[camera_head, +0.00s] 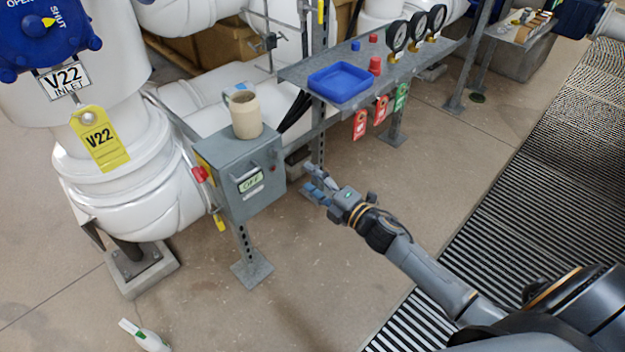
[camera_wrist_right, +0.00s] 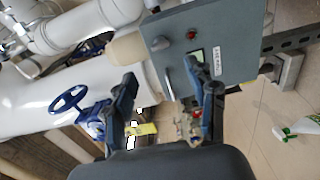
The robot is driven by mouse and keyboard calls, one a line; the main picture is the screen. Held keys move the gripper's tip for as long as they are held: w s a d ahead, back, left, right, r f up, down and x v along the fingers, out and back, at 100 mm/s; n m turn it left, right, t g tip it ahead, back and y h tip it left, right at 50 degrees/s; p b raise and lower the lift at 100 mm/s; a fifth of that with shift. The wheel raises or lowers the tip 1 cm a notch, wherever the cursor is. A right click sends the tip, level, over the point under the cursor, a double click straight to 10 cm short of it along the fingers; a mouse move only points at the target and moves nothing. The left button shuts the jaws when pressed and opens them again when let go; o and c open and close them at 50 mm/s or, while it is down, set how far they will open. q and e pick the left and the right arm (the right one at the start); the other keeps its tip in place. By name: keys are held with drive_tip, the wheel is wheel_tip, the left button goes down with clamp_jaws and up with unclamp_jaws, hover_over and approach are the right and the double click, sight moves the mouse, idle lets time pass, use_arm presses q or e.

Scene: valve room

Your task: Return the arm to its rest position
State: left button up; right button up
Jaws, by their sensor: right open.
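My right gripper (camera_head: 318,186) is at the end of my right arm (camera_head: 420,262), which reaches in from the lower right of the head view. It is in the air, to the right of the grey control box (camera_head: 238,172), and appears apart from it. In the right wrist view the two fingers of the gripper (camera_wrist_right: 170,95) are spread with nothing held between them. The box (camera_wrist_right: 225,40) shows beyond the fingers there. My left gripper is not in view.
A beige mug (camera_head: 245,115) stands on the box. A grey shelf (camera_head: 290,74) holds a blue tray (camera_head: 341,82) and several gauges; tags hang from its edge. White pipes stand at left. A spray bottle (camera_head: 146,336) lies on the floor. Open floor and grating (camera_head: 530,180) lie at right.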

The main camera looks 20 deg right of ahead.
idle(0.4)
drive_tip(key=s+f+m+g+h, duration=0.7)
drive_tip(key=s+f+m+g, duration=0.3)
drive_tip(key=s+f+m, duration=0.85)
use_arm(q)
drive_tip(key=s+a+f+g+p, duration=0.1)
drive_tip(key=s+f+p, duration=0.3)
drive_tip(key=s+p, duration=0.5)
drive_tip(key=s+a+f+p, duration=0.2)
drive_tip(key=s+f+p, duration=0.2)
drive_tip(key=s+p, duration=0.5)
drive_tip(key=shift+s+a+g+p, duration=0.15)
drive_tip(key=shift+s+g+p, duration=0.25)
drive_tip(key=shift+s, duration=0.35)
use_arm(e)
drive_tip(key=s+f+g, duration=0.2)
drive_tip(key=s+f, duration=0.2)
drive_tip(key=s, duration=0.6)
drive_tip(key=s+f+g, duration=0.2)
drive_tip(key=s+f, duration=0.2)
drive_tip(key=s, duration=0.6)
drive_tip(key=s+f+g, duration=0.2)
drive_tip(key=s+f, duration=0.1)
drive_tip(key=s, duration=0.8)
drive_tip(key=shift+a+f+m+y, duration=0.4)
drive_tip(key=shift+a+m, duration=0.05)
